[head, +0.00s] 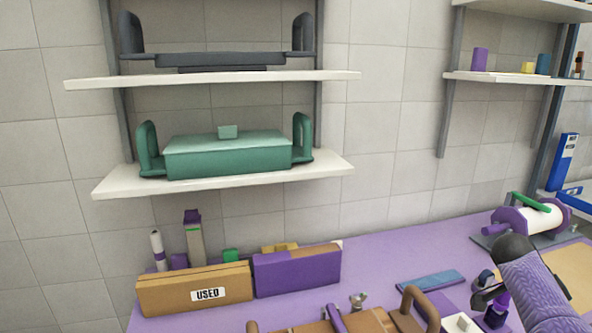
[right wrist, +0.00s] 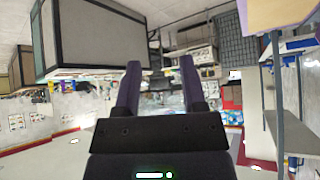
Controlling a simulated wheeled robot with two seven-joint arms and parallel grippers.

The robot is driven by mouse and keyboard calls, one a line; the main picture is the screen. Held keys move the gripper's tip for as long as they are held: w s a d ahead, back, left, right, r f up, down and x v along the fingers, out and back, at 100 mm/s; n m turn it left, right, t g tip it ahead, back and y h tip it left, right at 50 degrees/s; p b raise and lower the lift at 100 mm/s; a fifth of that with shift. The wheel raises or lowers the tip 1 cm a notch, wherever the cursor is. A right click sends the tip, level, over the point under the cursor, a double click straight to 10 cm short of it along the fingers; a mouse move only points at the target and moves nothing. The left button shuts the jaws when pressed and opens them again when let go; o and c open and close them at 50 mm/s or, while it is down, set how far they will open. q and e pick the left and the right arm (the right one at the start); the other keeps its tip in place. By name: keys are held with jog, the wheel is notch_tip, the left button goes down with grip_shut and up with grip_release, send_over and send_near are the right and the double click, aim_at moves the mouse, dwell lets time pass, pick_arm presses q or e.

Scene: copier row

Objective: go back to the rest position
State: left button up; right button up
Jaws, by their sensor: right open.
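My right gripper (right wrist: 160,68) shows in the right wrist view with its two dark fingers apart and nothing between them. It points out into the room, with the bench out of its grasp. In the head view a grey-purple link of my right arm (head: 541,290) is bent at the lower right, over the purple bench (head: 385,250). I cannot make out the right fingertips in the head view. My left gripper is in neither view.
A green lidded box (head: 228,158) sits on the lower wall shelf (head: 115,184). A box marked USED (head: 165,292) and a purple-brown box (head: 296,272) stand on the bench. A roll device (head: 540,218) stands close behind my right arm in the picture. Brown-handled gear is at the front.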

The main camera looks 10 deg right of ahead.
jog(key=s+f+n+t, duration=0.1)
jog(key=s+f+n, duration=0.5)
jog(key=f, duration=0.5)
jog(key=s+f+n+t, duration=0.1)
jog(key=s+f+n, duration=0.3)
jog(key=f+n, duration=0.45)
jog(key=s+a+f+n+t+y, duration=0.1)
jog(key=s+f+n, duration=0.35)
jog(key=s, duration=0.35)
jog(key=s+a+f+n, duration=0.2)
jog(key=s+f+n, duration=0.25)
jog(key=s, duration=0.45)
jog(key=s+a+f+n+t+y, duration=0.1)
jog(key=s+f+n, duration=0.35)
jog(key=s, duration=0.35)
jog(key=a+f+m+y, duration=0.1)
jog(key=a+f+y, duration=0.1)
jog(key=a, duration=1.2)
jog(key=s+a+f+m+y, duration=0.1)
jog(key=a+f, duration=0.4)
jog(key=a, duration=0.9)
jog(key=shift+s+f+m+g+y, duration=0.25)
jog(key=shift+m+g+y, duration=0.2)
jog(key=shift+y, duration=0.75)
